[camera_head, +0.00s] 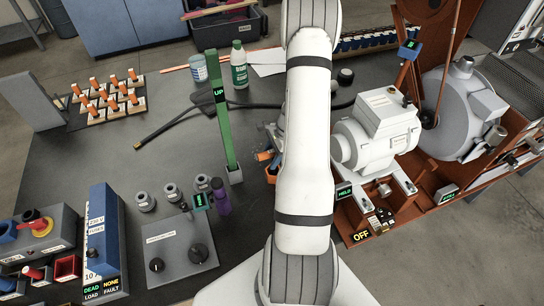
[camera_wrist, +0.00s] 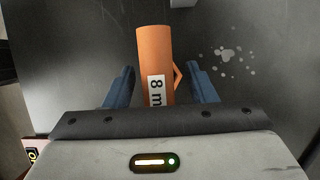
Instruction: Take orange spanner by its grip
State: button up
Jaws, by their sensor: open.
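The orange spanner's grip (camera_wrist: 154,52) is a plain orange cylinder with a white label reading "8 m" in the wrist view, its lower end hidden by the gripper body. A small orange pointed piece (camera_wrist: 178,76) sticks out at its right. My gripper (camera_wrist: 162,82) is open, with one blue finger on each side of the grip and visible gaps at both sides. In the camera_head view an orange piece (camera_head: 264,156) shows just left of my arm, which hides most of that spot. I cannot see the spanner's head.
A green post (camera_head: 222,120) marked "UP" stands close left of my arm. A purple bottle (camera_head: 221,196) and grey knobbed box (camera_head: 176,250) are nearer. A white motor (camera_head: 378,130) is at the right.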

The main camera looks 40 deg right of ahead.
jog(key=shift+c, duration=0.3)
grip_shut()
dwell(0.3)
